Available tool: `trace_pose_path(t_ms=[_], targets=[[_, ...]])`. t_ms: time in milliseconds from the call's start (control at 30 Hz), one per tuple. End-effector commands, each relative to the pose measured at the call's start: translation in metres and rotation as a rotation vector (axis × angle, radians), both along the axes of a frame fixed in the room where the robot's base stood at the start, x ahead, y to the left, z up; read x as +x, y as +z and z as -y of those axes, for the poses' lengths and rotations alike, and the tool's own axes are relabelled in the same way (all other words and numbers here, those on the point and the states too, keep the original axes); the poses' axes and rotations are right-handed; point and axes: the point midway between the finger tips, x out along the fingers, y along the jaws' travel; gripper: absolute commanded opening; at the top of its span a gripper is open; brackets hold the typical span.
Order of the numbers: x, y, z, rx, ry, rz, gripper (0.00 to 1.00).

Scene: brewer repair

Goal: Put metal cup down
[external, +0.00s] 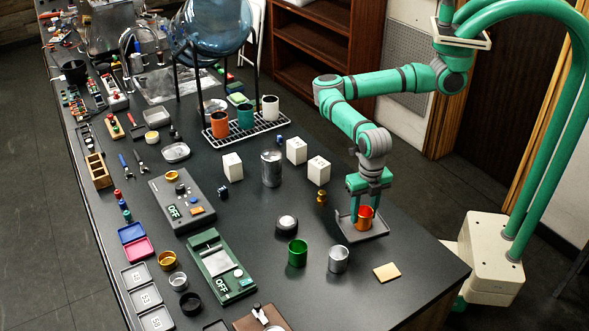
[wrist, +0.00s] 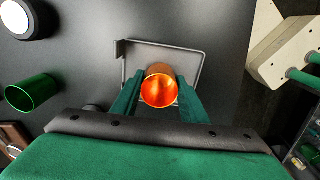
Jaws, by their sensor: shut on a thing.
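An orange, shiny metal cup (external: 365,218) is between the fingers of my gripper (external: 367,205), which is shut on it. The cup is upright over a small grey tray (external: 348,230) near the right edge of the table. In the wrist view the cup (wrist: 160,92) sits between the two green fingers (wrist: 159,88), with the tray (wrist: 192,58) around and beneath it. I cannot tell whether the cup's base touches the tray. A green metal cup (external: 297,253) and a silver metal cup (external: 338,260) stand on the table to the left of the tray.
A round black-and-white object (external: 286,225) stands left of the tray. White blocks (external: 318,170) and a tall metal can (external: 271,168) stand behind it. A flat tan square (external: 386,272) lies in front. The dark table (external: 420,262) is bare right of the tray.

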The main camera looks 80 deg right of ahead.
Motion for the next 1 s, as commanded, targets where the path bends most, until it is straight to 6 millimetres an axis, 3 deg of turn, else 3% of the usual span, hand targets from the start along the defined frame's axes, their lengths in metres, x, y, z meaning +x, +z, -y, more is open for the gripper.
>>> trace_pose_path(t_ms=[33, 100, 533, 1000], targets=[[0.0, 0.0, 0.0, 0.0, 0.0, 0.0, 0.47], [0.0, 0.0, 0.0, 0.0, 0.0, 0.0, 0.58], [0.0, 0.009, 0.0, 0.001, 0.0, 0.0, 0.58], [-0.002, 0.096, 0.0, 0.002, 0.001, 0.0, 0.58]])
